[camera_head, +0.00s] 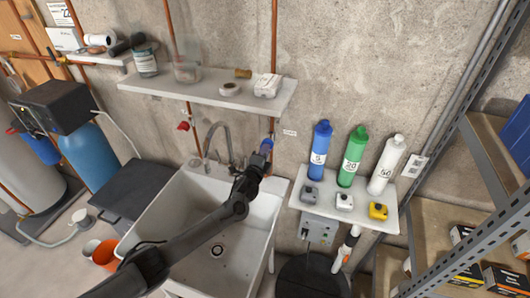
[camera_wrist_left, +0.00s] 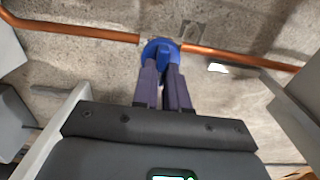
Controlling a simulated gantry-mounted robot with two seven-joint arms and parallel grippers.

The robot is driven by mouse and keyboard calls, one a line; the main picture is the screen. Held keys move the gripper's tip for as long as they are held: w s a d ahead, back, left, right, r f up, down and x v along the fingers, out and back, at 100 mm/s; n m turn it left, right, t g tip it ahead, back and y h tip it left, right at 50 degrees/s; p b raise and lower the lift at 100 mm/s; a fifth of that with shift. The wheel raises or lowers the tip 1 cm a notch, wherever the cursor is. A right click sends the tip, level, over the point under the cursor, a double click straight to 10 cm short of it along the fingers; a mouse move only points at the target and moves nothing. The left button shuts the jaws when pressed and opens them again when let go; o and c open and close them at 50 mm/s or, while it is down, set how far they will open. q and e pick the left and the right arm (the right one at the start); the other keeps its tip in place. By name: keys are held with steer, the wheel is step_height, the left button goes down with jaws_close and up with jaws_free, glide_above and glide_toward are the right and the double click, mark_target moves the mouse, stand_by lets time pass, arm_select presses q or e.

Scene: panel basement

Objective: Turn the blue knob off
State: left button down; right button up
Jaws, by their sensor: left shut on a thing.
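The blue knob (camera_wrist_left: 160,49) is on a copper pipe on the concrete wall, in the middle top of the left wrist view. In the head view the blue knob (camera_head: 267,142) shows small, above the right back corner of the sink. My left gripper (camera_wrist_left: 163,72) is shut on the blue knob, its two fingers on either side of it. In the head view my left gripper (camera_head: 263,154) reaches over the sink to the knob, and the fingers partly hide it. My right gripper is in neither view.
A white sink (camera_head: 259,222) with a grey faucet (camera_head: 228,146) lies below my left arm. A red knob (camera_head: 184,126) is on another pipe to the left. A wall shelf (camera_head: 210,95) hangs above. Blue, green and white bottles stand on a shelf (camera_head: 320,208) at the right.

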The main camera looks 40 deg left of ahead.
arm_select(q)
steer(key=c, duration=1.2)
jaws_free()
steer(key=shift+o, duration=0.2)
steer(key=shift+s, duration=0.15)
steer(key=v, duration=1)
steer(key=shift+s, duration=0.25)
steer(key=shift+d, duration=0.15)
